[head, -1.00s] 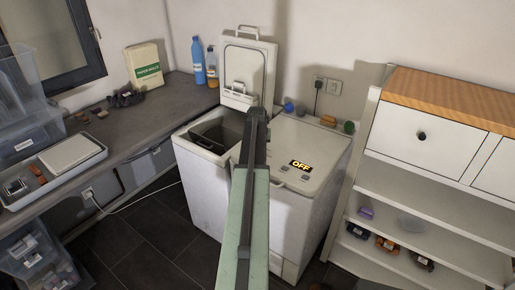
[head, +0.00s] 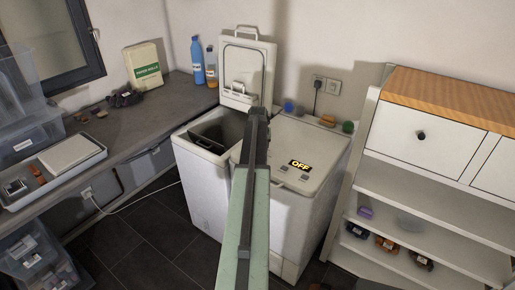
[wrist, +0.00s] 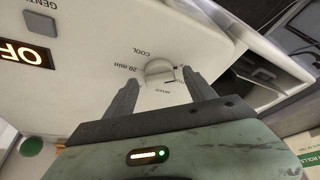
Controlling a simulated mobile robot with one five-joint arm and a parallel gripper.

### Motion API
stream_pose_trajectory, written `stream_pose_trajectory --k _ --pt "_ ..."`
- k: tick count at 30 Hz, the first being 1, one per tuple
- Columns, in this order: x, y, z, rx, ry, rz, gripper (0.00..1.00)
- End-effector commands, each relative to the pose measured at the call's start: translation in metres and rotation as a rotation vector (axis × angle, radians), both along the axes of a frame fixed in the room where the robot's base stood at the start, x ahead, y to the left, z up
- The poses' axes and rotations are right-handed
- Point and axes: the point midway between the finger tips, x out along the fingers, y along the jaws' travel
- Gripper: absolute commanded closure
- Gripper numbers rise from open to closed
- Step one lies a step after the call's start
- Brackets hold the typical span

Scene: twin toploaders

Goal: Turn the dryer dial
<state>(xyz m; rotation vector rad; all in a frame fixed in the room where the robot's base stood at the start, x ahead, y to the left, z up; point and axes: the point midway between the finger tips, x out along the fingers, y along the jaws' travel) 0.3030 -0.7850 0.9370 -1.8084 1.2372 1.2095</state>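The dryer dial (wrist: 160,71) is a small round white knob in the wrist view, on a white panel with marks such as "COOL" and "20 min" around it. My gripper (wrist: 162,82) is open, with one finger on each side of the dial in the picture. I cannot tell whether the fingers touch it. In the head view my gripper (head: 259,118) is over the left part of the closed white machine (head: 317,205), and the dial is hidden behind it. That machine's display reads "OFF" (head: 300,165), also seen in the wrist view.
To the left stands a twin machine (head: 202,190) with its lid (head: 262,62) raised. Several small objects, a green one (head: 348,127) among them, lie along the closed machine's back edge. A shelf unit (head: 430,215) is at right, a grey counter (head: 150,112) at left.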

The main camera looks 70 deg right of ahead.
Motion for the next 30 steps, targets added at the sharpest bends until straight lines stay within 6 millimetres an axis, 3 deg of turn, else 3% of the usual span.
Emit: stream_pose_trajectory --k 7,18,30 --pt "-0.002 0.003 0.012 -0.001 -0.001 -0.001 0.36" --pt "-0.010 0.026 0.072 0.000 0.000 0.000 0.36" --pt "-0.011 0.028 0.072 0.000 0.000 -0.001 0.36"
